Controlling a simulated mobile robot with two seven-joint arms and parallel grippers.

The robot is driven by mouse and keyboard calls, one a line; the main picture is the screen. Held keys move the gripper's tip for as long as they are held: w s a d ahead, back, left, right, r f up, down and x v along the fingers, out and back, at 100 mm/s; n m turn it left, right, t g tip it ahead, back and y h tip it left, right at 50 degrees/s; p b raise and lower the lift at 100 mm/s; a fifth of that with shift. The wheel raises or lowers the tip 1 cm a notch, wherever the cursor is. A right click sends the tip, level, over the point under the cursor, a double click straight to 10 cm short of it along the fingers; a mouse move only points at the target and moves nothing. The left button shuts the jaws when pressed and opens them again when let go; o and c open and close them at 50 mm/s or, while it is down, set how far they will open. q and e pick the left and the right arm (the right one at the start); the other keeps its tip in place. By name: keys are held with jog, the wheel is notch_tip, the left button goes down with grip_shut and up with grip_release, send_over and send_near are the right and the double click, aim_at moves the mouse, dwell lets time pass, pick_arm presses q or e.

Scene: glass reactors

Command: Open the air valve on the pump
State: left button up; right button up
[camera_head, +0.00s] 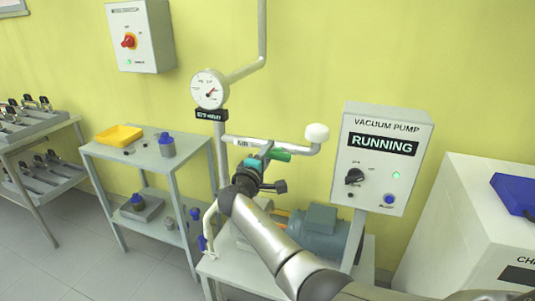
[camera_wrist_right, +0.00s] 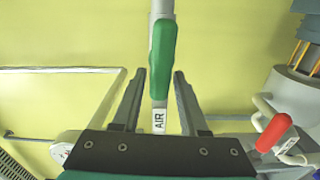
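The air valve's green lever (camera_head: 281,155) sits on the pale pipe beside the pump. In the right wrist view the green lever (camera_wrist_right: 162,55) hangs along the pipe, above a white label (camera_wrist_right: 159,119) reading AIR. My right gripper (camera_head: 262,160) is close to the lever in the head view and partly hides the pipework. In the right wrist view the gripper (camera_wrist_right: 160,74) is open, with one finger on each side of the lever and visible gaps. The pump (camera_head: 318,236) sits on a low stand, partly behind my right arm. My left gripper is not in view.
The vacuum pump control box (camera_head: 383,158) reads RUNNING, with a green light. A pressure gauge (camera_head: 209,89) tops the pipe. A red handle (camera_wrist_right: 275,132) is at the right in the wrist view. A grey shelf table (camera_head: 106,150) stands left; a white cabinet (camera_head: 470,215) stands right.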

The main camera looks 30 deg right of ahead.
jog(key=shift+o, duration=0.8)
jog(key=shift+a, duration=0.15)
jog(key=p+v, duration=0.1)
jog(key=v, duration=1.4)
